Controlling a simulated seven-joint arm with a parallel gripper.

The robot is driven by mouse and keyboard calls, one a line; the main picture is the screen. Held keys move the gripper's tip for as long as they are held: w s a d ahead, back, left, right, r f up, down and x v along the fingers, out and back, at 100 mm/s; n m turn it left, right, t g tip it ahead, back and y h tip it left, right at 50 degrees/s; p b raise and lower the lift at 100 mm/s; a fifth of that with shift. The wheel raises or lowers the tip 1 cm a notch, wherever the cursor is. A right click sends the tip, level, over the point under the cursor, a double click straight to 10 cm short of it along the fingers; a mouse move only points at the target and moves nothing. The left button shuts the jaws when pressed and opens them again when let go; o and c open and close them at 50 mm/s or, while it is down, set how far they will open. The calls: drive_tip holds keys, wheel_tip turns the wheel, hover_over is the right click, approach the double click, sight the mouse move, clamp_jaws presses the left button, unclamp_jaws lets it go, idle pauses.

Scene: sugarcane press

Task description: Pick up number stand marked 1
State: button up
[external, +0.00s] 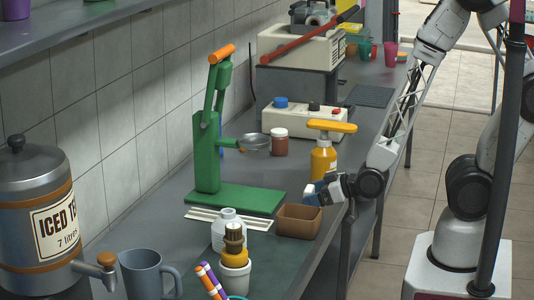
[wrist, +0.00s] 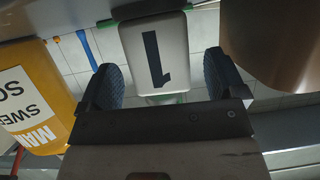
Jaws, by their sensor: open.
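The number stand marked 1 (wrist: 155,50) is a pale plate with a black 1, seen upside down in the wrist view. It shows between and beyond the two dark blue fingers of my gripper (wrist: 165,80). The fingers are open, one on each side of it, with visible gaps. I cannot tell how deep it sits between them. In the external view my gripper (external: 312,192) is low at the counter's right edge, between the orange bottle (external: 323,160) and the brown box (external: 298,222). The stand's marked face is not visible there.
In the wrist view, the orange bottle (wrist: 38,98) is close on the left and the brown box (wrist: 275,45) close on the right. A green press (external: 235,198) stands behind.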

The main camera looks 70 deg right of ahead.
sight(312, 188)
drive_tip(key=shift+x, duration=0.85)
drive_tip(key=c, duration=1)
drive_tip(key=shift+c, duration=0.2)
drive_tip(key=shift+r, duration=0.2)
drive_tip(key=shift+r, duration=0.5)
drive_tip(key=shift+s+r, duration=0.15)
drive_tip(key=shift+r, duration=0.4)
drive_tip(key=shift+s+r, duration=0.2)
drive_tip(key=shift+r, duration=0.4)
drive_tip(key=s+d+r, duration=0.1)
drive_tip(key=s, duration=1.3)
drive_tip(key=shift+s+d+r, duration=0.2)
drive_tip(key=shift+s+d, duration=0.05)
drive_tip(key=shift+d, duration=0.05)
